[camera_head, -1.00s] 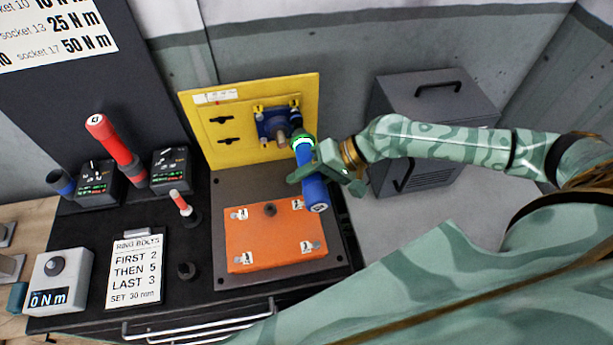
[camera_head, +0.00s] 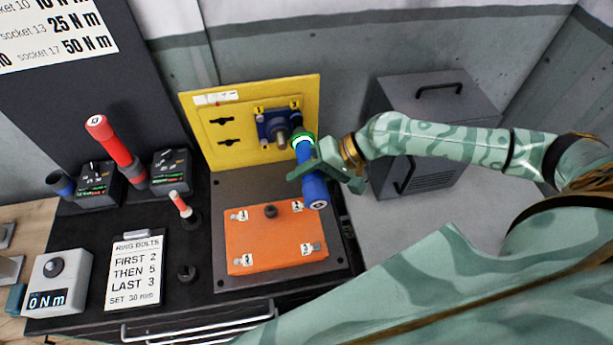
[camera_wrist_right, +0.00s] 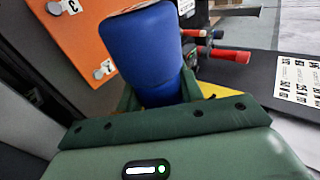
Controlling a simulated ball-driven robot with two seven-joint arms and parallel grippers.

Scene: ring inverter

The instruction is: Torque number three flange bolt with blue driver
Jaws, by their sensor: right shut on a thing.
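The blue driver (camera_head: 314,188) is held by my right gripper (camera_head: 308,171), which is shut around its body. A green-lit ring circles the driver's far end, close to the blue flange (camera_head: 266,127) on the yellow panel. A grey stub sticks out of that flange beside the driver's head. I cannot tell whether the driver is seated on a bolt; its tip is hidden, and the flange's tags are too small to read. In the right wrist view the blue driver (camera_wrist_right: 146,55) fills the jaws. My left gripper is not in view.
An orange cover (camera_head: 270,238) with numbered corner bolts lies in front of the yellow panel (camera_head: 230,150). A red driver (camera_head: 118,145) stands left. A ring bolts note (camera_head: 135,270) and a tester reading 0 Nm (camera_head: 60,280) are front left. A grey cabinet (camera_head: 435,95) stands behind my right arm.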

